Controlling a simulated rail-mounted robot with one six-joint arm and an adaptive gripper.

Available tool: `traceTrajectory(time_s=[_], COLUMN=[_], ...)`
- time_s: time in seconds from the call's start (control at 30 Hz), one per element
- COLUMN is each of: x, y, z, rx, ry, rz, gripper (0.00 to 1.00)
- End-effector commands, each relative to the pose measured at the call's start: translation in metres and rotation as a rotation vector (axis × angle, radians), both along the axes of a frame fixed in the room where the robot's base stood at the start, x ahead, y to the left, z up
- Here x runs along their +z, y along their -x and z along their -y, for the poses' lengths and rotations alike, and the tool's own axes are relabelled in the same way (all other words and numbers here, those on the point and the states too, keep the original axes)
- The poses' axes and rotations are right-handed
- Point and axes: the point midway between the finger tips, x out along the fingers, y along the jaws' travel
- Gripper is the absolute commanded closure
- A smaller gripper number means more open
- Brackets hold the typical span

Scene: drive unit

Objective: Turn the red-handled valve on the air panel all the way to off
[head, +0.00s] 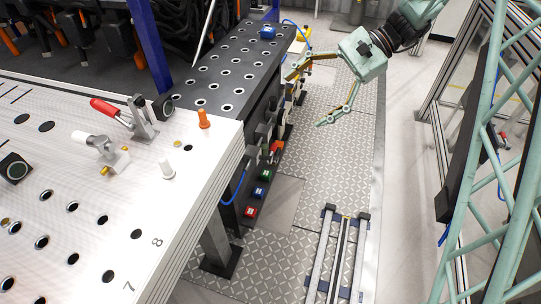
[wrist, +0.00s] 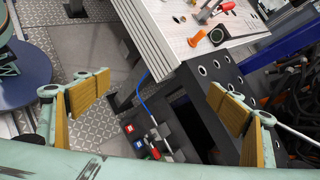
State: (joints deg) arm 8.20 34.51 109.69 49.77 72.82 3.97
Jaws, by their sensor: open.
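The red-handled valve (head: 276,148) sits on the dark side of the bench, above the green block. It is small in the head view, so its exact handle angle is hard to tell. In the wrist view its red handle (wrist: 155,153) shows low in the middle, between the two fingers. My gripper (head: 307,97) is open and empty, above the floor plates to the upper right of the valve and apart from it. In the wrist view my gripper (wrist: 160,108) has its yellow-padded fingers spread wide.
Red, blue and green blocks (head: 258,192) sit below the valve, near a blue hose (head: 236,188). A light table (head: 200,150) with a red-handled clamp (head: 110,110) stands at left. A floor rail (head: 338,255) and a green lattice (head: 480,170) are at right. The checkered floor (head: 340,165) is clear.

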Motion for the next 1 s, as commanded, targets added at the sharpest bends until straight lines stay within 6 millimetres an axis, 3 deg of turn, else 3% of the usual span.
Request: traceTrajectory(time_s=[1.0], x=[-0.162], y=[-0.110], z=[-0.006], rx=[-0.241], ry=[-0.256], rz=[-0.235], gripper=[0.12])
